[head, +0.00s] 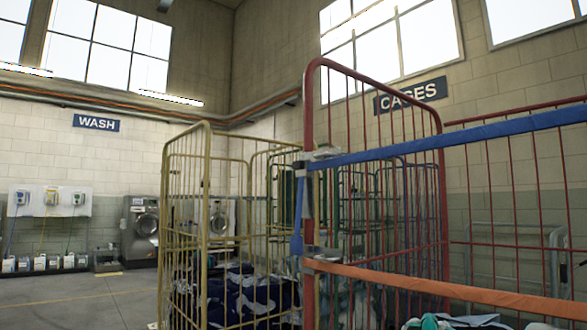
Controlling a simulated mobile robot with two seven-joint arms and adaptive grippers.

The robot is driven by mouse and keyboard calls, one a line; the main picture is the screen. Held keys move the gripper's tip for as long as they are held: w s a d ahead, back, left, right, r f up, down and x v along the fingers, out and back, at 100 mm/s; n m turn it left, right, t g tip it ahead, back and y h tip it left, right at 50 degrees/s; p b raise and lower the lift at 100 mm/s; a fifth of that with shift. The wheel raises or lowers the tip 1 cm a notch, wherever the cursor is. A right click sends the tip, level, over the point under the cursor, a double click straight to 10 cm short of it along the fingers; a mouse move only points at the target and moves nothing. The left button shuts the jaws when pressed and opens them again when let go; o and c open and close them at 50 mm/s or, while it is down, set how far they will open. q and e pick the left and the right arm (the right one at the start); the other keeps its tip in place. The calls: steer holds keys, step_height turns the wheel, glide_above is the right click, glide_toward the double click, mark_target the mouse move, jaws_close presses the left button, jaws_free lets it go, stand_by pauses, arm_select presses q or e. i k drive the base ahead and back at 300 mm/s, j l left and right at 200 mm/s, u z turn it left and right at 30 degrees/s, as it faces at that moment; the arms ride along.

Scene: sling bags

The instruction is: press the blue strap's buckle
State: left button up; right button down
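The blue strap (450,139) runs across the front of the red cage (308,200), rising to the right edge of the head view. Its grey metal buckle (322,154) sits at the strap's left end, against the cage's front left post. A loose blue tail (298,215) hangs down beside that post. An orange strap (450,291) crosses lower on the same cage, with its own grey buckle (322,252) at the post. Neither of my grippers is in view, and nothing touches the blue buckle.
A yellow cage (205,190) holding dark blue patterned cloth (240,295) stands left of the red cage. Green and other cages stand behind. The floor (85,300) at left is clear.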

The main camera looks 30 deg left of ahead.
mark_target(300, 164)
steer(key=j+z, duration=0.2)
steer(key=j, duration=0.95)
steer(key=i+j, duration=0.1)
steer(key=j, duration=1.9)
steer(key=j+z, duration=0.1)
steer(key=l+u, duration=0.1)
steer(key=i, duration=0.05)
